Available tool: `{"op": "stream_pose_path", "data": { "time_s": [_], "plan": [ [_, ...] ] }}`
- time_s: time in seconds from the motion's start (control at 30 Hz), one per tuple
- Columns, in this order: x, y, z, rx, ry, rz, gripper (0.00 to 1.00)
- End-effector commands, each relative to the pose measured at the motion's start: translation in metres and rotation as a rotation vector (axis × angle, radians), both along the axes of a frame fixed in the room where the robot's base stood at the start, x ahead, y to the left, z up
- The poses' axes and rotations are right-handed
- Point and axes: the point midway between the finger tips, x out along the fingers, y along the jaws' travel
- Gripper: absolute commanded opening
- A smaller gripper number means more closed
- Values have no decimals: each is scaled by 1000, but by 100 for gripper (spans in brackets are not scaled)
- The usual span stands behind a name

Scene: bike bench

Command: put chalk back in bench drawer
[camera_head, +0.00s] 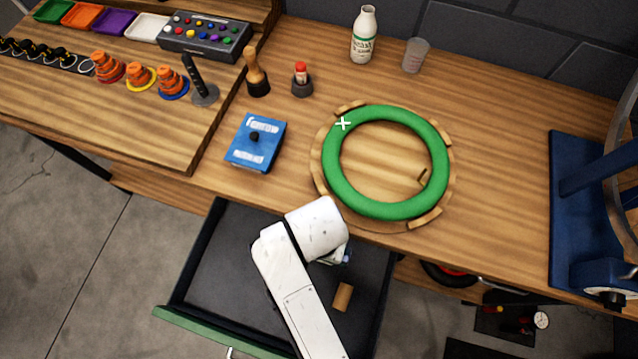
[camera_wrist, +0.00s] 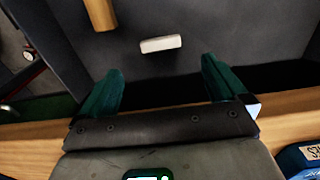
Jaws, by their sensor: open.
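The bench drawer (camera_head: 225,250) is pulled open below the bench top, and its dark floor (camera_wrist: 215,30) fills the upper part of the wrist view. A short white stick that looks like the chalk (camera_wrist: 160,43) appears to lie on that floor. My gripper (camera_wrist: 162,70) is open, its green fingers spread apart. The chalk shows just beyond the fingertips, between their lines, with nothing held. In the head view my white arm reaches over the drawer and hides the chalk and most of the gripper.
A tan cylinder (camera_head: 342,297) lies in the drawer; it also shows in the wrist view (camera_wrist: 100,14). On the bench are a green ring (camera_head: 436,150) on a round wooden board, a blue box (camera_head: 245,155), a bottle (camera_head: 364,38) and a cup (camera_head: 415,56). A blue stand (camera_head: 570,220) is at right.

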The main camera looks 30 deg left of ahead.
Motion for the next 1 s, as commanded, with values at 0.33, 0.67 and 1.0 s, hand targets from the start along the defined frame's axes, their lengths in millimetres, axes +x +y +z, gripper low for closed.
{"op": "stream_pose_path", "data": {
  "time_s": [0.33,0.67,1.0],
  "plan": [
    [0,0,25,0,0,-1,99],
    [13,-30,22,4,-2,-29,99],
    [28,-219,17,22,-37,-176,99]
  ]
}}
